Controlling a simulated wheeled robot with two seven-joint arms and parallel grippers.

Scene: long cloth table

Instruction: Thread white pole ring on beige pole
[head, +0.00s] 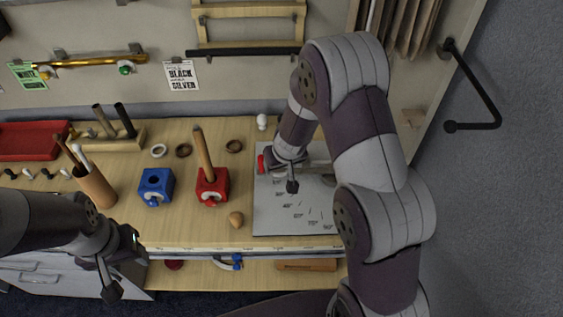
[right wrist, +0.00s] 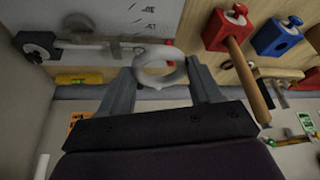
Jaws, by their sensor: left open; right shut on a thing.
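The beige pole (head: 203,152) stands in a red block (head: 212,188) left of my right gripper, leaning slightly. The pole also shows in the right wrist view (right wrist: 249,83), right of the fingers. My right gripper (right wrist: 160,68) is shut on a white ring (right wrist: 162,79), held between its fingertips. In the head view this gripper (head: 287,172) is above the white sheet, and the held ring cannot be made out. The ring is apart from the pole. Another pale ring (head: 158,150) lies on the table. My left gripper (head: 122,266) is open and empty near the front left edge.
A blue block (head: 155,187) stands left of the red one. A cup of sticks (head: 96,187) and a red tray (head: 33,141) are at left. My right arm covers the right side.

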